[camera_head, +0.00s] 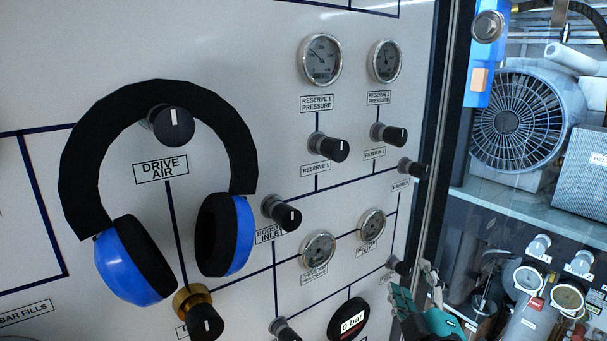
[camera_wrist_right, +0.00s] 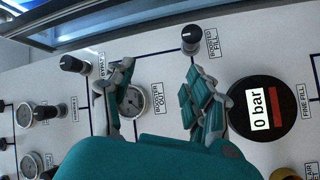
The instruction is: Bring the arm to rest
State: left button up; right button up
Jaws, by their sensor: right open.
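My right gripper (camera_head: 425,300) is at the lower right of the white panel in the head view. In the right wrist view its two teal-padded fingers (camera_wrist_right: 160,95) stand apart, with nothing between them but the panel and a small gauge labelled booster out (camera_wrist_right: 132,101) behind. My left gripper is in neither view.
Blue and black headphones (camera_head: 150,262) hang over the drive air knob (camera_head: 172,125). A round 0 bar display (camera_wrist_right: 262,108) is close beside the right fingers. Several knobs and gauges stick out of the panel (camera_head: 70,60). A dark frame edge (camera_head: 440,130) bounds it on the right.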

jog(key=s+d+f+m+g, duration=0.1)
jog(key=s+f+m+g, duration=0.15)
jog(key=f, duration=0.45)
jog(key=s+d+f+m+g, duration=0.1)
jog(key=s+f+g, duration=0.2)
jog(key=f, duration=0.3)
jog(key=s+f+m+g, duration=0.6)
jog(key=s+f+g, duration=0.4)
jog(key=s+f, duration=1)
notch_tip(320, 180, down, 29)
jog(key=s+b, duration=0.2)
jog(key=b, duration=0.5)
jog(key=s+d+f+g+b, duration=0.1)
jog(key=s+f+b, duration=0.2)
jog(key=s+f, duration=0.6)
jog(key=s+d+f+g+b, duration=0.1)
jog(key=s+f+b, duration=0.3)
jog(key=f, duration=1.2)
jog(key=s, duration=0.4)
jog(key=shift+s+d+f+y, duration=0.3)
jog(key=shift+s+f, duration=0.05)
jog(key=shift+s, duration=0.05)
